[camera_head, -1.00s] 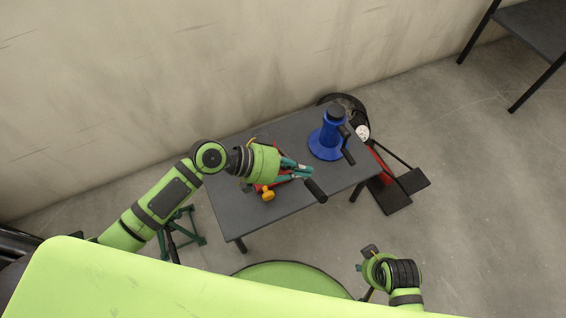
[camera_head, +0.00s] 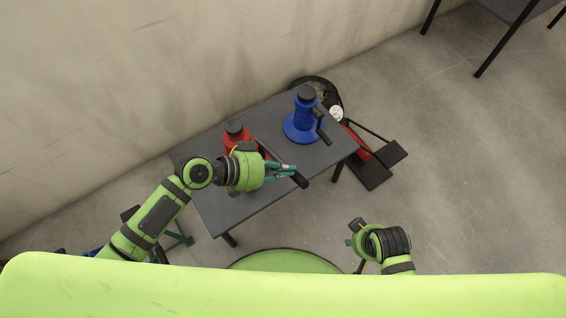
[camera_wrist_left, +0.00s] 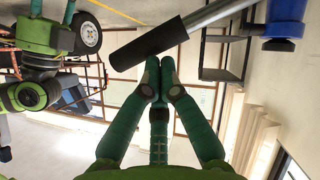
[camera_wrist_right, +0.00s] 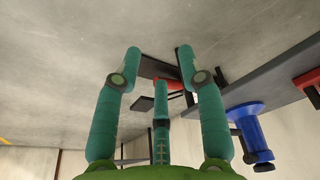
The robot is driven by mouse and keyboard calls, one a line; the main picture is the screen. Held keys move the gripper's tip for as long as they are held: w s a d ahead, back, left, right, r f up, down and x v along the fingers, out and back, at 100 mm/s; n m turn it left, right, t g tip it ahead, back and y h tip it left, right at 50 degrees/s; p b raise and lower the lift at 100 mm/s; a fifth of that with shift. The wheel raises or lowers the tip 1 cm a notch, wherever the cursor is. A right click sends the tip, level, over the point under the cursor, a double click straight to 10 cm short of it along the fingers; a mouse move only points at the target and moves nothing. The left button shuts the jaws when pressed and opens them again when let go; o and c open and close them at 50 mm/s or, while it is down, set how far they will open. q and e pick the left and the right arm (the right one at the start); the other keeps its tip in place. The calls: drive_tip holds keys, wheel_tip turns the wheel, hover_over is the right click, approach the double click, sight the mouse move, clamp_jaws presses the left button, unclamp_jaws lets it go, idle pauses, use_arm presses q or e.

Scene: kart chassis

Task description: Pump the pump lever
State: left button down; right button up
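The pump lever is a metal rod with a black grip (camera_head: 299,180), reaching from the red pump (camera_head: 237,133) over the table's front. The left wrist view shows the grip (camera_wrist_left: 150,43) crossing just beyond my left fingertips, and the bare rod (camera_wrist_left: 212,11) to its right. My left gripper (camera_head: 287,172) has its fingers together, at the near end of the lever; I cannot tell whether it touches the grip. Its wrist hides much of the pump. My right gripper (camera_wrist_right: 159,52) is open and empty, low to the right and clear of the table.
The dark table (camera_head: 255,197) also carries a blue pump (camera_head: 303,123) with its own lever, right of the red one. A pedal assembly (camera_head: 372,172) and a wheel lie on the floor behind and right. Open floor (camera_head: 450,210) extends to the right.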

use_arm(q)
drive_tip(key=s+d+f+m+t+y+b, duration=0.2)
drive_tip(key=s+f, duration=0.1)
drive_tip(key=f, duration=0.8)
drive_tip(key=shift+s+d+f+m, duration=0.2)
drive_tip(key=shift+s+f+m, duration=0.1)
drive_tip(key=shift+f+m, duration=0.1)
use_arm(e)
drive_tip(key=v, duration=0.3)
drive_tip(key=w+v, duration=0.1)
drive_tip(key=v, duration=0.1)
drive_tip(key=shift+w+r, duration=0.15)
drive_tip(key=shift+r, duration=0.35)
use_arm(q)
drive_tip(key=shift+s, duration=0.1)
use_arm(e)
drive_tip(key=shift+r+t, duration=0.1)
drive_tip(key=shift+t, duration=0.2)
use_arm(q)
drive_tip(key=s+a+r+p, duration=0.5)
drive_tip(key=a+r+p, duration=0.2)
drive_tip(key=r, duration=0.3)
drive_tip(key=shift+s+t, duration=0.2)
drive_tip(key=shift+t, duration=0.1)
use_arm(e)
drive_tip(key=s+f, duration=0.3)
drive_tip(key=f, duration=1.1)
